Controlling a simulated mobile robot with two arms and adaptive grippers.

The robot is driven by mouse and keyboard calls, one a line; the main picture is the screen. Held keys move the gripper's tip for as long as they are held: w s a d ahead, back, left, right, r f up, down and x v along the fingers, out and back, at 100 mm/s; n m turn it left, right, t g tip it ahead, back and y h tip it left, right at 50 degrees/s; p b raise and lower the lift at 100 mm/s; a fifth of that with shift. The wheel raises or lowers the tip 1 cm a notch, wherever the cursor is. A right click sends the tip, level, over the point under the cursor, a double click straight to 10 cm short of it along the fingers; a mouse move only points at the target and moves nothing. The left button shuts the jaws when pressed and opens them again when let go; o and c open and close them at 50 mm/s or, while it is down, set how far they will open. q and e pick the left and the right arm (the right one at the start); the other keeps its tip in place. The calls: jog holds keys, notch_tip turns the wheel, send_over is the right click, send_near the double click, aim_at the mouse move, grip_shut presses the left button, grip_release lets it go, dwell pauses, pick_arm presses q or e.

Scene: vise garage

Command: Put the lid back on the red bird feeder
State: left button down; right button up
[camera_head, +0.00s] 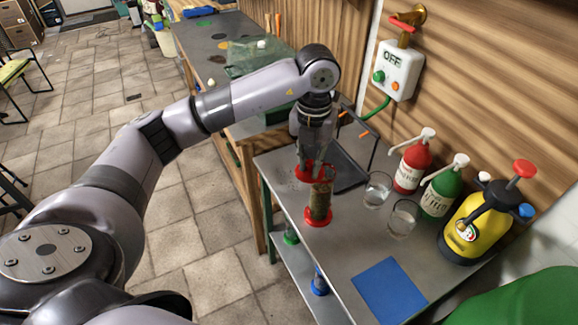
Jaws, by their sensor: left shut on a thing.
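The red bird feeder (319,203) stands upright on the grey metal table (340,250). It has a clear tube with dark seed inside, a red base and a red rim at the top. My left gripper (312,164) points down just above and behind the feeder's top. It is shut on a red piece that appears to be the lid (303,174), at the left of the feeder's rim. The fingers partly hide it, and I cannot tell whether it touches the feeder. My right gripper is not in view.
Two clear glasses (377,190), a red pump bottle (412,163), a green pump bottle (440,190) and a yellow sprayer (470,235) stand right of the feeder. A dark wire rack (347,165) is behind it. A blue sheet (389,290) lies in front.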

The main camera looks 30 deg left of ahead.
pick_arm(q)
jog(key=shift+w+d, duration=0.1)
jog(key=shift+w, duration=0.15)
jog(key=shift+w+d, duration=0.25)
jog(key=shift+w+d, duration=0.75)
jog(key=shift+w, duration=0.35)
dwell(0.7)
jog(key=shift+s+a, duration=0.1)
jog(key=shift+f+b, duration=0.2)
jog(key=shift+b, duration=0.25)
dwell(1.0)
dwell(0.3)
jog(key=c, duration=1.5)
grip_release()
jog(key=shift+o, duration=0.3)
jog(key=o, duration=0.5)
jog(key=shift+c, duration=0.2)
